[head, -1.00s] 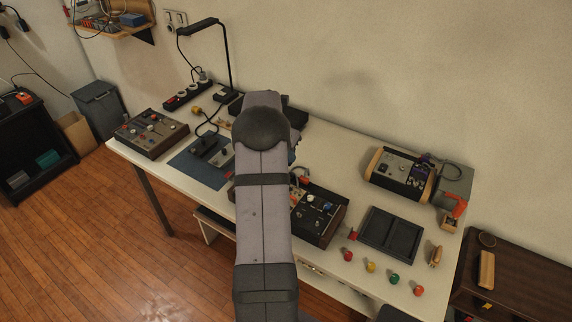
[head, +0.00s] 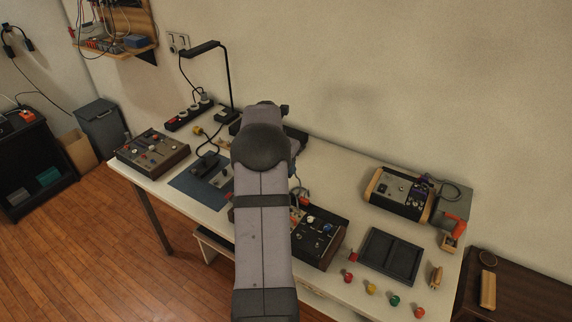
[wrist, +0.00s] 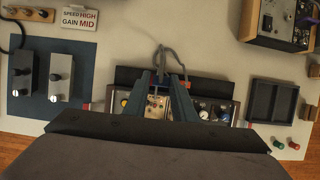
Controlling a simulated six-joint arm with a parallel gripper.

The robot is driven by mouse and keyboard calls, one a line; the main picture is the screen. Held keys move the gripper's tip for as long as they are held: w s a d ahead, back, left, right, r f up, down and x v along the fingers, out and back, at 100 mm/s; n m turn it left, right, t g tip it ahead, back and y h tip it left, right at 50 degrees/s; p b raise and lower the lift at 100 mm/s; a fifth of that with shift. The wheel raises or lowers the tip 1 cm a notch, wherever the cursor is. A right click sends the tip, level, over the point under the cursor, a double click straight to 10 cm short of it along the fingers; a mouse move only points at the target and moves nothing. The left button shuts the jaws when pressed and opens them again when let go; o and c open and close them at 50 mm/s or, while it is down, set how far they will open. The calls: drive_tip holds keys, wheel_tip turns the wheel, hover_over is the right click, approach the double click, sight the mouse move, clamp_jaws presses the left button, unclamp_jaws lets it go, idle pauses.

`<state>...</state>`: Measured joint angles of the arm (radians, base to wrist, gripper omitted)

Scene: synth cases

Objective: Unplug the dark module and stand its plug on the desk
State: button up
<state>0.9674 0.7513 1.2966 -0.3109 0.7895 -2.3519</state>
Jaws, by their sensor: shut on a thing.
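The wrist view shows my gripper (wrist: 163,76) above a synth case, its fingers closed at the tips on a small plug-like piece with a grey cable (wrist: 182,63). The case also shows in the head view (head: 318,232), where my arm hides the gripper. A dark box module (wrist: 20,75) with a black cable lies on the blue mat (wrist: 42,108), beside a silver one (wrist: 61,78).
A black tray (head: 390,256) and several coloured pegs lie right of the case. A wood-sided unit (head: 398,192) stands at the back right. A lamp (head: 232,80) and power strip (head: 188,116) are at the back left. A label card (wrist: 80,16) stands near the mat. The desk behind the case has clear room.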

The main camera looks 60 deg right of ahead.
drive_tip(key=shift+r+p, duration=0.9)
drive_tip(key=shift+p, duration=0.15)
drive_tip(key=s+d+f+m+g+b, duration=0.1)
drive_tip(key=s+d+f+m+b, duration=0.2)
drive_tip(key=s, duration=0.7)
drive_tip(key=s+d+f+m+g+b, duration=0.1)
drive_tip(key=s+d+f+m+b, duration=0.25)
drive_tip(key=s, duration=0.65)
drive_tip(key=shift+n, duration=0.95)
drive_tip(key=shift+s+d+f+p, duration=0.15)
drive_tip(key=shift+d+f, duration=0.1)
drive_tip(key=shift+f, duration=1.2)
drive_tip(key=shift+w+d+f+p, duration=0.1)
drive_tip(key=shift+d+f, duration=0.1)
drive_tip(key=shift+f, duration=1.25)
drive_tip(key=shift+s+d+f+p, duration=0.15)
drive_tip(key=shift+d+f, duration=0.1)
drive_tip(key=shift+f, duration=1.2)
drive_tip(key=shift+f, duration=0.2)
drive_tip(key=o, duration=0.9)
drive_tip(key=shift+o, duration=0.2)
drive_tip(key=shift+r, duration=0.1)
